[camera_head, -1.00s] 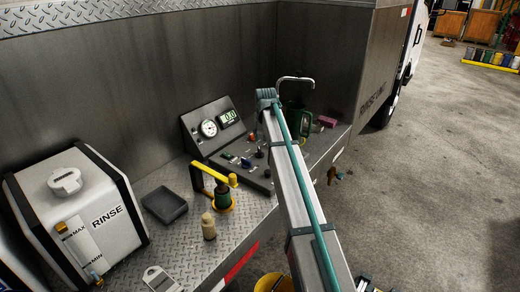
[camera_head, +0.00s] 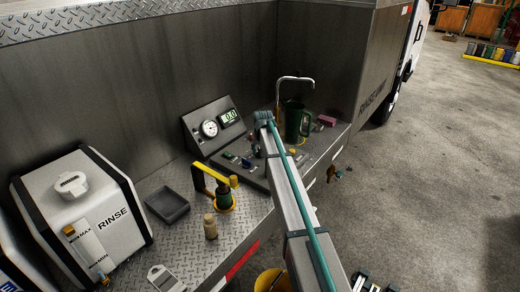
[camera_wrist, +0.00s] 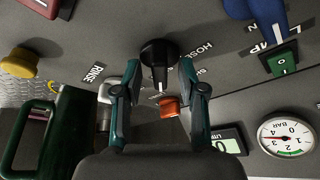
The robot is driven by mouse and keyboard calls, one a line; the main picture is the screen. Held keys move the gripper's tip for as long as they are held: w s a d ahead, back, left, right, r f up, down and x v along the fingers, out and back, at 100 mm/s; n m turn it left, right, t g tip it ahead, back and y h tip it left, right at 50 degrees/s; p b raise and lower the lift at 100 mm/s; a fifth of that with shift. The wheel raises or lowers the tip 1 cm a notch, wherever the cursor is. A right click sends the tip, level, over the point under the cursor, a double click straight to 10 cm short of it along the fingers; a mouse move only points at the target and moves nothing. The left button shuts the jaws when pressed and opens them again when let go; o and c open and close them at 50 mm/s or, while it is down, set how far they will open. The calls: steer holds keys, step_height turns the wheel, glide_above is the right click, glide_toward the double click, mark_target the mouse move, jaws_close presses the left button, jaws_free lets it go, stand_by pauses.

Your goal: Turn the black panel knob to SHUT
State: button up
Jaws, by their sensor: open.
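The black panel knob (camera_wrist: 159,54) is in the upper middle of the wrist view, with a white mark on its lower part. RINSE is printed to its left and HOSE to its right; other lettering below is partly hidden. My gripper (camera_wrist: 160,70) is open, with one teal fingertip on each side of the knob and small gaps between. Contact does not show. In the head view the control panel (camera_head: 226,165) lies on the deck, and my arm hides the knob and most of the gripper.
In the wrist view, an orange-red part (camera_wrist: 170,106) sits just below the knob. A green jug (camera_wrist: 66,128) stands close on the left. A blue lever (camera_wrist: 268,18), green switch (camera_wrist: 281,62) and pressure gauge (camera_wrist: 287,134) are on the right.

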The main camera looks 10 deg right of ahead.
jaws_close()
steer(key=shift+n+b, duration=0.3)
steer(key=n+y+b, duration=0.1)
steer(key=n+b, duration=0.1)
steer(key=n, duration=0.1)
steer(key=shift+w+d+f, duration=0.1)
steer(key=shift+f, duration=0.05)
steer(key=n+y+b, duration=0.1)
steer(key=n, duration=0.1)
steer(key=n+g+y+b, duration=0.1)
steer(key=n+b, duration=0.1)
steer(key=n, duration=0.1)
stand_by(0.3)
stand_by(0.5)
jaws_free()
